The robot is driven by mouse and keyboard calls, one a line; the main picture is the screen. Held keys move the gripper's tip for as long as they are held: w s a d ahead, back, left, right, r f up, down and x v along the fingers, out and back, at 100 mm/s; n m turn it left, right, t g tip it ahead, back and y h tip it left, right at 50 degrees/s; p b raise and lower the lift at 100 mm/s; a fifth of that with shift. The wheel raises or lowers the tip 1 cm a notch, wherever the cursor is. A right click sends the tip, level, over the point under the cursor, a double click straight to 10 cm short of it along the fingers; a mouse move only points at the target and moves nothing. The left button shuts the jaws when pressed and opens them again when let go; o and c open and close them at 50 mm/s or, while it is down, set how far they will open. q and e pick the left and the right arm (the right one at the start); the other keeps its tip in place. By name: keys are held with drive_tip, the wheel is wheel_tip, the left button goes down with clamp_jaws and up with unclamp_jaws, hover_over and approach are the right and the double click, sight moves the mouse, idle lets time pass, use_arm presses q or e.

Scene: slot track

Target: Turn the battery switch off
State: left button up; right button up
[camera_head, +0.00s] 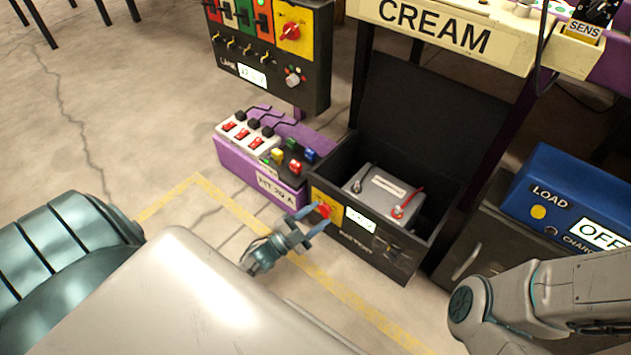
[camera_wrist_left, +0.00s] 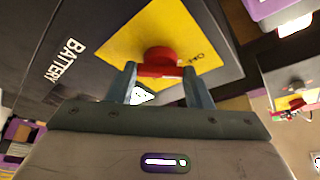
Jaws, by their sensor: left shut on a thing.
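The battery switch is a red knob (camera_wrist_left: 160,62) on a yellow plate (camera_wrist_left: 195,38), on the front of the black battery box (camera_head: 375,258). In the head view the red knob (camera_head: 324,210) shows between the fingertips of my left gripper (camera_head: 314,218). In the left wrist view my left gripper (camera_wrist_left: 160,78) has a finger on each side of the knob's red handle and is shut on it. Part of the plate's lettering is hidden by the knob and fingers. My right arm shows at the lower right of the head view, but its gripper is out of the picture.
A grey battery (camera_head: 385,190) with a red lead sits inside the open box. A purple strip with red rocker switches (camera_head: 242,136) stands left of it. A blue charger box (camera_head: 570,200) is on the right. A black panel (camera_head: 270,70) stands above.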

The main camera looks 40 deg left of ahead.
use_arm(q)
drive_tip(key=shift+f, duration=0.1)
idle(0.3)
drive_tip(key=o, duration=1)
drive_tip(key=shift+s, duration=0.1)
drive_tip(key=p+v, duration=0.2)
drive_tip(key=v, duration=0.5)
drive_tip(key=shift+s+a, duration=0.1)
drive_tip(key=shift+s, duration=0.05)
